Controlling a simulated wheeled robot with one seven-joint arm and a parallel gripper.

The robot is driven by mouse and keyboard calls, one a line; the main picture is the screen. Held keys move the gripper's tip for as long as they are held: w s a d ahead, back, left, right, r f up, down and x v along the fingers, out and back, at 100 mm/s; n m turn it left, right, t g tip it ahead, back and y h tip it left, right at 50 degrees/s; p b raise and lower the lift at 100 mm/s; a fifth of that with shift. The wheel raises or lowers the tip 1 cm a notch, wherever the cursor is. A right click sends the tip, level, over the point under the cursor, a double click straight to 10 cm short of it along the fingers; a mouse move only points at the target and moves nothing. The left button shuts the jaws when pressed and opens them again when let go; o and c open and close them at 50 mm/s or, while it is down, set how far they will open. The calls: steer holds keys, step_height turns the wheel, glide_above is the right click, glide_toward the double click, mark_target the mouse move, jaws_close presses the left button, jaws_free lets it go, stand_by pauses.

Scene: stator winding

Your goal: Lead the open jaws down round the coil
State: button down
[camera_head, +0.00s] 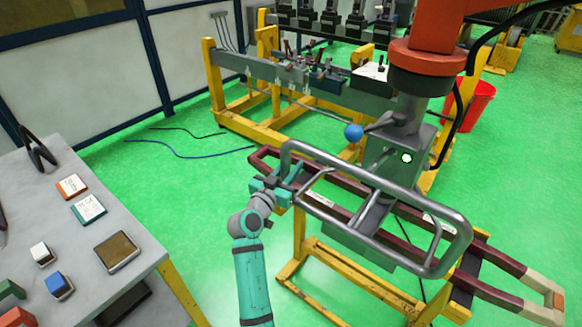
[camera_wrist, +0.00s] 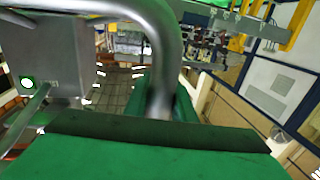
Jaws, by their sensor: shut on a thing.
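The coil (camera_head: 508,264) is a long dark red loop with a cream end at the lower right in the head view. It runs under a bent steel tube frame (camera_head: 455,222) at the machine. My gripper (camera_head: 283,186) is at the left end of this frame, close to the coil's left end. In the wrist view the steel tube (camera_wrist: 166,50) curves down between the green jaws (camera_wrist: 157,112), which are shut on it. The jaws hide the contact itself. I cannot make out the coil in the wrist view, nor whether a jaw touches it.
A grey machine block (camera_head: 392,165) with an orange arm above stands behind the frame. A blue ball knob (camera_head: 353,132) is near the tube. A yellow stand (camera_head: 345,270) is below. A grey table (camera_head: 95,250) with small blocks is at the left.

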stand_by(0.4)
steer(key=c, duration=1.4)
jaws_free()
steer(key=v, duration=1)
steer(key=shift+s+a, duration=0.15)
steer(key=shift+s, duration=0.2)
steer(key=s+d+f+n+g+y, duration=0.1)
steer(key=s+d+f+n+y, duration=0.15)
steer(key=s+f, duration=0.85)
steer(key=s+d+f+n+y, duration=0.2)
steer(key=s+f+n+y, duration=0.2)
steer(key=s+f, duration=0.7)
steer(key=s+d+r+m, duration=0.1)
steer(key=s+r, duration=0.2)
steer(key=s, duration=1)
steer(key=s+d+r, duration=0.2)
steer(key=s+r, duration=0.1)
steer(key=s, duration=1.1)
steer(key=shift+d+r+m+y, duration=0.2)
steer(key=shift+r+m+y, duration=0.15)
steer(key=shift+y, duration=0.1)
